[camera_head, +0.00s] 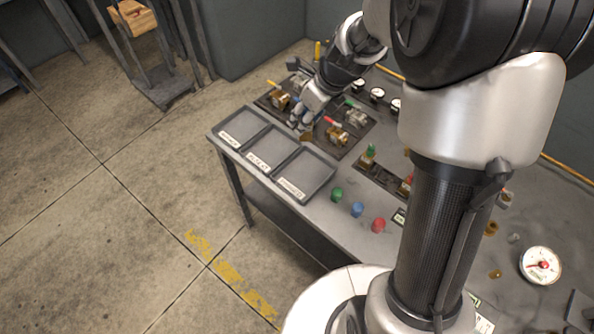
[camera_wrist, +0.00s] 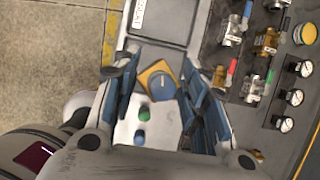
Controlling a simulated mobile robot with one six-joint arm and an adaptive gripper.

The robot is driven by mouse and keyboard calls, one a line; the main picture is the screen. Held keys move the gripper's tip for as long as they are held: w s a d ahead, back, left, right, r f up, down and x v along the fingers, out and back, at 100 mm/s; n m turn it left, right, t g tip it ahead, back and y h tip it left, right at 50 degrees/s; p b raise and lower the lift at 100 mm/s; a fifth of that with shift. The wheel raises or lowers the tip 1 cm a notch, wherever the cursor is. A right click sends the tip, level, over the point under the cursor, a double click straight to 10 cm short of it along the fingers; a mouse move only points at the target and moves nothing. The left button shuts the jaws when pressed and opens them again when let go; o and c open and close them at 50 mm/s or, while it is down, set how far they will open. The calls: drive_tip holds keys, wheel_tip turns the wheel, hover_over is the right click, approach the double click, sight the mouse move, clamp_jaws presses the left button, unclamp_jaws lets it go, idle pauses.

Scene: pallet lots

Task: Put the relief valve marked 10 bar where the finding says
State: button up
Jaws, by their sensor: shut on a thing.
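My gripper (camera_head: 306,122) hangs over the bench, between the trays and the valve panel. It is shut on a brass-coloured part (camera_head: 306,136). In the wrist view this part shows as a yellow brass body with a round blue top (camera_wrist: 162,87) between the fingers (camera_wrist: 160,92). I cannot read a 10 bar mark on it. Three grey trays with white labels stand in a row: left (camera_head: 222,134), middle (camera_head: 246,157) and right (camera_head: 318,192). They look empty, and their labels are too small to read surely. I see no readable finding.
A panel with brass and steel valves (camera_head: 338,134) lies behind the trays. Green (camera_head: 337,194), blue (camera_head: 357,209) and red (camera_head: 378,225) caps stand in front. A round gauge (camera_head: 541,265) lies at the right. My arm hides part of the bench. The floor at left is open.

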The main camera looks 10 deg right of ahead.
wheel_tip(320, 180, down, 19)
drive_tip(key=b, duration=0.9)
drive_tip(key=shift+r, duration=0.1)
drive_tip(key=o, duration=1.4)
drive_tip(key=shift+f, duration=0.2)
